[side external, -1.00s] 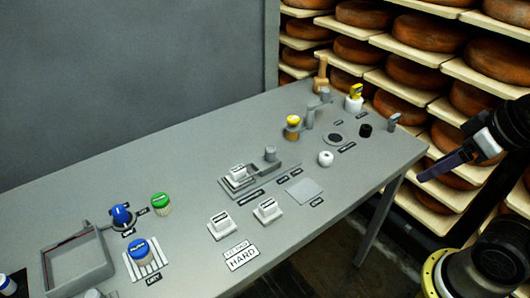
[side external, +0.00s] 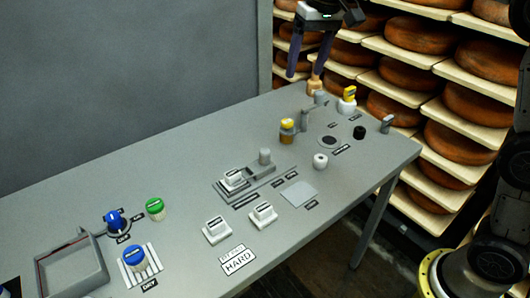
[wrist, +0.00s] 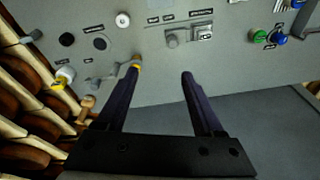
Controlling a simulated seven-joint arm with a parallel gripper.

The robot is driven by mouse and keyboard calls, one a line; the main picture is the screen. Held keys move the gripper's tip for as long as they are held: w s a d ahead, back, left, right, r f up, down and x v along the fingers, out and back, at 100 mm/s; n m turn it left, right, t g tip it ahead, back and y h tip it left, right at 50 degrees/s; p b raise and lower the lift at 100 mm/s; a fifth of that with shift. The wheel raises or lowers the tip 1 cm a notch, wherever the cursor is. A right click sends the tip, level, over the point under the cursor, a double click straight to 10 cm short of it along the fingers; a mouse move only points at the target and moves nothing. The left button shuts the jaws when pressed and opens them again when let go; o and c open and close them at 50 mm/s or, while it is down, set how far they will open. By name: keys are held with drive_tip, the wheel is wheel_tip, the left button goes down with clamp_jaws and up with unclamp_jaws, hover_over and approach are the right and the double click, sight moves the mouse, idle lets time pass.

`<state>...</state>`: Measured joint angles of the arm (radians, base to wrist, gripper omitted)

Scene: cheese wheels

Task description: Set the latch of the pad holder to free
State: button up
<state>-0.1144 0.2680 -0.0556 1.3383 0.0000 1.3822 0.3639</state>
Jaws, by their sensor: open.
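My gripper (side external: 305,74) is open and empty, fingers pointing down, high over the table's far end, well apart from the holder. Its fingers (wrist: 160,72) are spread in the wrist view.
A yellow-topped jar (side external: 287,131), a wooden piece (side external: 314,87) and a white-and-yellow bottle (side external: 347,100) stand at the far end. White blocks (side external: 217,230), a HARD sign (side external: 238,260), blue and green knobs (side external: 155,209) and a grey tray (side external: 103,262) lie nearer. Cheese shelves stand behind.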

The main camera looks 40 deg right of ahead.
drive_tip(key=w+a+f+g, duration=0.1)
drive_tip(key=w+a+f, duration=0.2)
drive_tip(key=w+f, duration=0.45)
drive_tip(key=g, duration=0.1)
hover_over(265, 152)
wheel_tip(265, 152, down, 6)
drive_tip(key=shift+n, duration=0.3)
wheel_tip(265, 152, down, 13)
drive_tip(key=shift+f, duration=0.2)
clamp_jaws()
drive_tip(key=shift+w, duration=0.1)
idle(0.6)
